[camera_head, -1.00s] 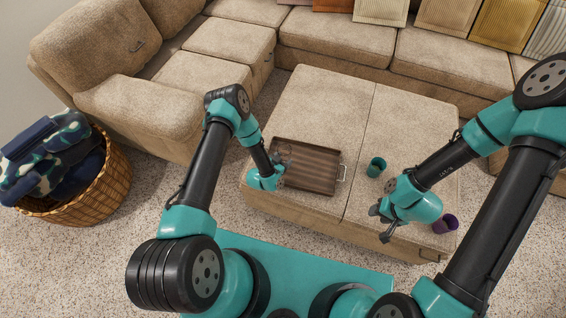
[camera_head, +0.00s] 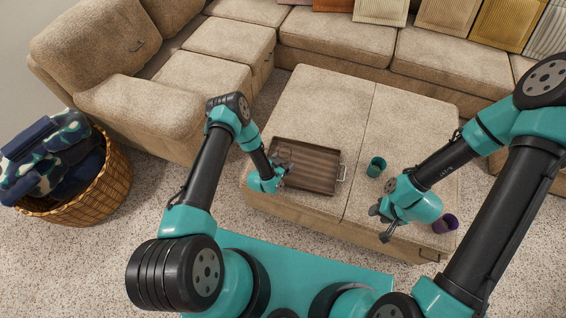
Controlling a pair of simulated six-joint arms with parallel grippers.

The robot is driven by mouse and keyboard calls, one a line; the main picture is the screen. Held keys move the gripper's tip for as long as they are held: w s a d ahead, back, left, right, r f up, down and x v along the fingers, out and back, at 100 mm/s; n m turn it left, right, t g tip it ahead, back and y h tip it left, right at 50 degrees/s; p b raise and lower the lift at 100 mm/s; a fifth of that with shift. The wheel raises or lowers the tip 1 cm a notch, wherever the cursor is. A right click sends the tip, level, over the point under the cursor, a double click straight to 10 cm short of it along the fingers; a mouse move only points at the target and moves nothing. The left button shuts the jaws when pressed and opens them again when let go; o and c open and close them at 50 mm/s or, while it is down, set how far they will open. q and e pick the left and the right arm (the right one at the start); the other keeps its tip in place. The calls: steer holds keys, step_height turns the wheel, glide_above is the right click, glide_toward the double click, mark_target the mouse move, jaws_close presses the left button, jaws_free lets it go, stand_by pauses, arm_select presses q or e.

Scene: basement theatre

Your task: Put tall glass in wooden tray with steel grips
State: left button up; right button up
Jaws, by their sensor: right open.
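The wooden tray (camera_head: 322,172) is dark brown with steel grips; one grip shows at its right end. It lies on the left part of the beige ottoman. My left gripper (camera_head: 284,164) is over the tray's left end; its fingers are small and dark against the wood, and I cannot tell whether they hold anything. A green cup (camera_head: 376,167) stands upright to the right of the tray. A purple cup (camera_head: 446,223) is near the ottoman's front right edge, beside my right gripper (camera_head: 379,224), which is open and empty. I cannot make out clearly which vessel is the tall glass.
The ottoman (camera_head: 330,100) is clear behind the tray and cups. A beige sectional sofa (camera_head: 230,42) with cushions surrounds it at the back and left. A wicker basket (camera_head: 110,190) with folded cloths stands on the carpet at far left.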

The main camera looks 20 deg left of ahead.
arm_select(q)
steer(key=shift+s+r, duration=0.1)
steer(key=shift+r, duration=0.1)
steer(key=v, duration=1.2)
steer(key=s+r+n+g, duration=0.3)
steer(key=s+r+g, duration=0.2)
steer(key=r, duration=0.4)
steer(key=s+a+r+n+g+y, duration=0.1)
steer(key=s+r+n+g, duration=0.2)
steer(key=s+r+g, duration=0.3)
step_height(320, 180, up, 3)
steer(key=shift+s+a+g, duration=0.2)
steer(key=shift+s+g, duration=0.1)
steer(key=shift+s, duration=0.4)
